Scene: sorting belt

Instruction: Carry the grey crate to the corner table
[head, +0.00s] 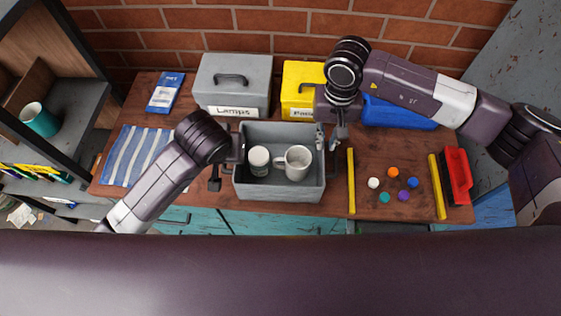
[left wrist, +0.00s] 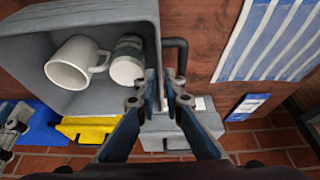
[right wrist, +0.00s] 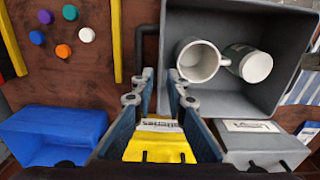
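The grey crate (head: 279,192) stands on the wooden table, with a white mug (head: 298,163) and a white jar (head: 259,160) inside. My left gripper (head: 221,178) is at the crate's left side, its fingers apart beside the dark side handle (left wrist: 181,48). My right gripper (head: 327,140) is at the crate's right side, near the other handle (right wrist: 136,52). Its fingers are also apart. Neither wrist view shows a finger closed on a handle. The corner table cannot be made out for certain.
Behind the crate are a grey lidded box (head: 232,88), a yellow box (head: 299,82) and a blue bin (head: 398,113). A striped cloth (head: 136,155) lies left. Yellow strips (head: 351,181), small coloured pieces and a red bin (head: 458,175) lie right. A shelf (head: 75,95) stands at far left.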

